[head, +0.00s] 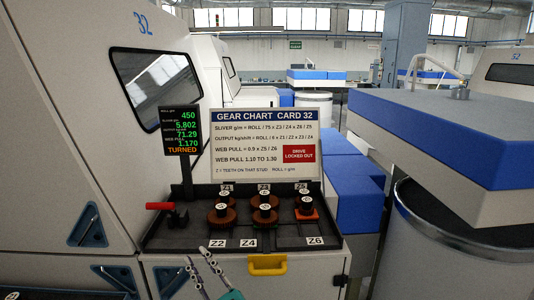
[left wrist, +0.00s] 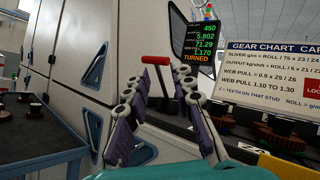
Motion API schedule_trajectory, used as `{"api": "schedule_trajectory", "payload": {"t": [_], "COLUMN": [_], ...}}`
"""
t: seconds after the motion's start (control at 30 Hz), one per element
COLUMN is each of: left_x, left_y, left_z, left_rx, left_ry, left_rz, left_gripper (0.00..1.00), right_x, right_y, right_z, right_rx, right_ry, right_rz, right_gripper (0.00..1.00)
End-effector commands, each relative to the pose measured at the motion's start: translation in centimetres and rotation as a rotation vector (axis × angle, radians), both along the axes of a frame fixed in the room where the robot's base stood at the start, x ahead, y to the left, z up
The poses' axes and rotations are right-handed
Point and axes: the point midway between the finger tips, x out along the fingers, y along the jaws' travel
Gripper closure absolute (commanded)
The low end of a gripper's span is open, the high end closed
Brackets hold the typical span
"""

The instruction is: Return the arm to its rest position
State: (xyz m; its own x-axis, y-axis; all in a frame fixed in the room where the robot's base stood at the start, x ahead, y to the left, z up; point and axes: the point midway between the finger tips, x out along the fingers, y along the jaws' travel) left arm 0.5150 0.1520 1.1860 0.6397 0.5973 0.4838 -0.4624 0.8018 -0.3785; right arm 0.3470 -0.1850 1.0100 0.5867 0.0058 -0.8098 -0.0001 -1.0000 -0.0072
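A red-handled lever (head: 160,206) stands at the panel's left end. In the left wrist view the red handle (left wrist: 156,60) appears beyond the fingertips. Brown gears (head: 222,215) and an orange-red one (head: 306,213) sit on the panel's studs. My right gripper is in neither view.
A gear chart (head: 265,145) and a display reading TURNED (head: 181,130) stand behind the gears. A yellow handle (head: 268,265) sticks out below the panel. A blue-framed table (left wrist: 50,155) with dark parts is at left. A large can (head: 440,250) stands at right.

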Motion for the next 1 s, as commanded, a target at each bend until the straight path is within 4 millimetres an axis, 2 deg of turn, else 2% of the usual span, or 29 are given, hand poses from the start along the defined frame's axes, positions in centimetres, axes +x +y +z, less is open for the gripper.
{"api": "schedule_trajectory", "payload": {"t": [0.27,0.57,0.67,0.77,0.87,1.0], "left_x": [0.2,-1.3,-2.9,-5.6,-8.7,-12.7], "left_y": [3.8,9.2,10.8,11.7,10.9,8.0], "left_z": [-1.6,-5.8,-8.2,-11.2,-14.1,-16.7], "left_rx": [-0.22,-0.667,-0.905,-1.22,-1.564,-2.013], "left_ry": [0.035,0.051,0.032,-0.02,-0.112,-0.283], "left_rz": [-0.016,-0.02,-0.007,0.025,0.079,0.182], "left_gripper": [0.76,0.76,0.76,0.76,0.76,0.76], "right_x": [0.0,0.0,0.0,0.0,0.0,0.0], "right_y": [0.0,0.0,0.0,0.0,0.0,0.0], "right_z": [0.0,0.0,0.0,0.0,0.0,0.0], "right_rx": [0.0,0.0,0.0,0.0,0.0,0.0], "right_ry": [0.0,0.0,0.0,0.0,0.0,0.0], "right_rz": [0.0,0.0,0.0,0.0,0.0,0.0], "right_gripper": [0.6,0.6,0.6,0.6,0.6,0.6]}}
